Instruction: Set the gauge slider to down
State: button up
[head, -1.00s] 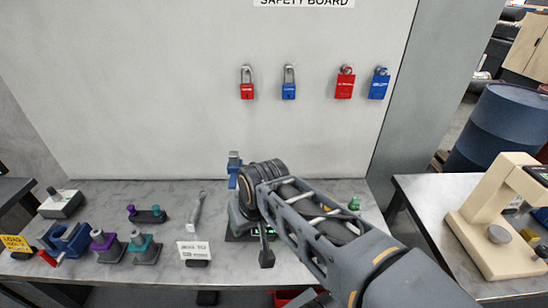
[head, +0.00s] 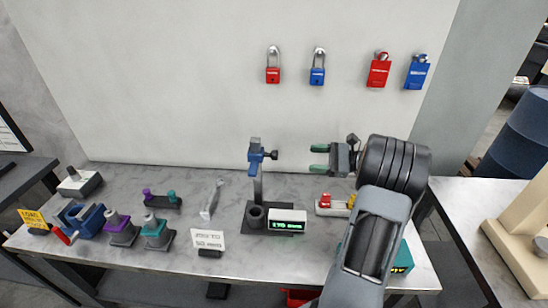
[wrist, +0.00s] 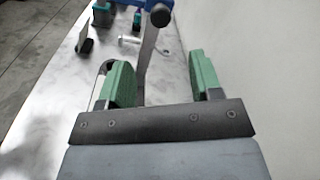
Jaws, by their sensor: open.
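The height gauge has a dark base (head: 250,224) with a lit green readout (head: 287,226) and an upright grey post (head: 259,188). A blue slider (head: 256,155) sits near the top of the post, its black knob sticking out to the right. My gripper (head: 319,158) is open and empty to the right of the knob, at about its height in the head view, with a gap between. In the wrist view, the post (wrist: 149,55) and the black knob (wrist: 160,15) appear ahead, between and beyond the green fingers of my gripper (wrist: 162,72). The slider is cut off at the top there.
A small stand with red and yellow parts (head: 326,205) is on the bench right of the gauge. Padlocks (head: 317,68) hang on the wall above.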

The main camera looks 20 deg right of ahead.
aim_at(274, 155)
jog(key=p+x, duration=0.2)
jog(key=x, duration=1.1)
jog(key=shift+w+p, duration=0.1)
jog(key=shift+p, duration=0.25)
grip_shut()
